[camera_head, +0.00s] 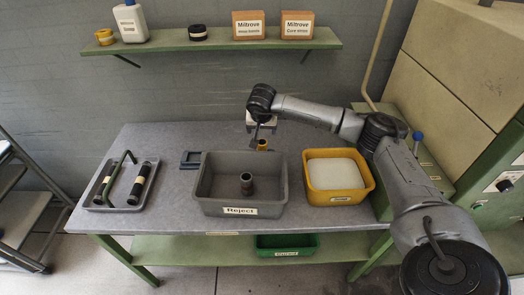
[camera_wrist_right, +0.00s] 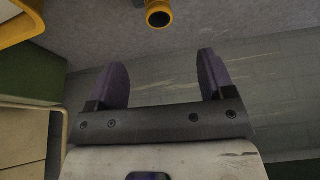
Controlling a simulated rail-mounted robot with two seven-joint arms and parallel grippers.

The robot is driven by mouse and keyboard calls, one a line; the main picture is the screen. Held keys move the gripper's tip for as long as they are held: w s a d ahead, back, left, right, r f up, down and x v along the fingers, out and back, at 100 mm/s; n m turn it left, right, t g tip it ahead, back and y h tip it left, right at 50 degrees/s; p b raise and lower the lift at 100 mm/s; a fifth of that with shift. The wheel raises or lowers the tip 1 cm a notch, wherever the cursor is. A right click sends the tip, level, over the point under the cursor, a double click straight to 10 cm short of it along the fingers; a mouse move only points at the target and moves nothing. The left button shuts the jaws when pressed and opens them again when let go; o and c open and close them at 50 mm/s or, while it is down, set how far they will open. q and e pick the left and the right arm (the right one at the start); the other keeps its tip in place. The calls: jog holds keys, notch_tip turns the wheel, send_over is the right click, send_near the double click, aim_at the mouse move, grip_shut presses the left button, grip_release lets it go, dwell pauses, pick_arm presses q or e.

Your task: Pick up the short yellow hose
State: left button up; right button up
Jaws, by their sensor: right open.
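The short yellow hose (camera_head: 262,145) stands on the table just behind the grey Reject bin; the bin's back wall may hide its lower part. In the right wrist view the yellow hose (camera_wrist_right: 158,15) shows at the top edge as a yellow ring with a dark opening, beyond the fingertips. My right gripper (camera_head: 258,136) is over the back of the table, close to the hose. Its two fingers (camera_wrist_right: 163,62) are open with nothing between them. The left gripper is not in view.
The Reject bin (camera_head: 221,208) holds a dark short cylinder (camera_head: 246,183). A yellow bin (camera_head: 340,198) with whitish contents stands to its right. A grey tray (camera_head: 112,207) with a green bent hose and dark tubes is at the left. A shelf (camera_head: 200,45) with boxes hangs above.

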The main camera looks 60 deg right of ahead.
jog(key=b, duration=0.1)
send_over(262, 143)
jog(key=s+a, duration=0.2)
jog(key=a, duration=0.1)
jog(key=shift+n, duration=0.4)
jog(key=f, duration=0.8)
jog(key=shift+w, duration=0.2)
jog(key=x, duration=0.4)
jog(key=shift+s, duration=0.15)
jog(key=shift+d+f+b, duration=0.2)
jog(key=shift+f+b, duration=0.1)
jog(key=shift+f, duration=0.15)
jog(key=c, duration=1.1)
